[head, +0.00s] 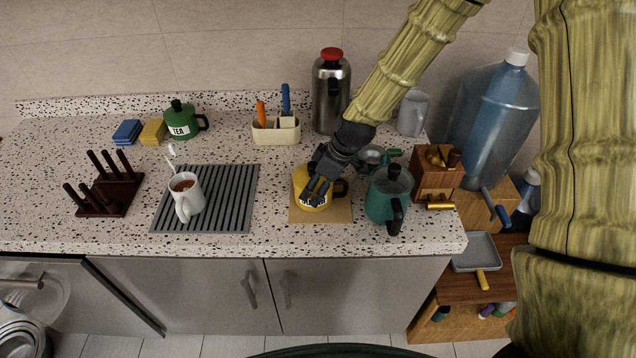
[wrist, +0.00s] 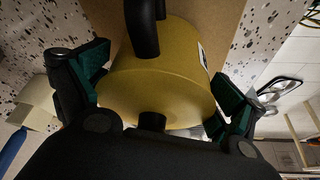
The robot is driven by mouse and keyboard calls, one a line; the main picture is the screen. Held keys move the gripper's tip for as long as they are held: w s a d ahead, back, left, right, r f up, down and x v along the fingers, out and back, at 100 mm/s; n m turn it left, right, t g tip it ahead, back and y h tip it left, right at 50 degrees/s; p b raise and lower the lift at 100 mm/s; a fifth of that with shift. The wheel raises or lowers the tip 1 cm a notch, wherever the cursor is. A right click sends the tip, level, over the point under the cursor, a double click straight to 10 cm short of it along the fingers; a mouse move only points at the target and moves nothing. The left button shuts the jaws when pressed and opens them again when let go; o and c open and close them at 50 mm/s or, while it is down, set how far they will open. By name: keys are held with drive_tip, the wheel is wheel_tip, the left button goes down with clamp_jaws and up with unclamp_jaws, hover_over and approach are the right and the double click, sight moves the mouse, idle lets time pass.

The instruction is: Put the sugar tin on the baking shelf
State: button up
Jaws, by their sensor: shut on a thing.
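The sugar tin (head: 300,182) is a yellow tin with a dark handle and a white label, its lettering partly covered by my fingers. It is at the tan square mat (head: 335,216) on the counter; I cannot tell whether it touches the mat. My gripper (head: 318,188) reaches down over it and is shut on it. In the wrist view the yellow tin (wrist: 155,85) sits between the two green-padded fingers, with its dark handle at the top. A low wooden shelf unit (head: 440,320) at the lower right holds a grey pan; I see no label naming it the baking shelf.
A teal pot (head: 385,205) stands close right of the tin, with a small grey-green pan (head: 372,158) behind. The grey ribbed mat (head: 235,200) with a mug (head: 188,203) lies left.

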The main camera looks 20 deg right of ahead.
drive_tip(key=shift+f, duration=0.1)
drive_tip(key=o, duration=1)
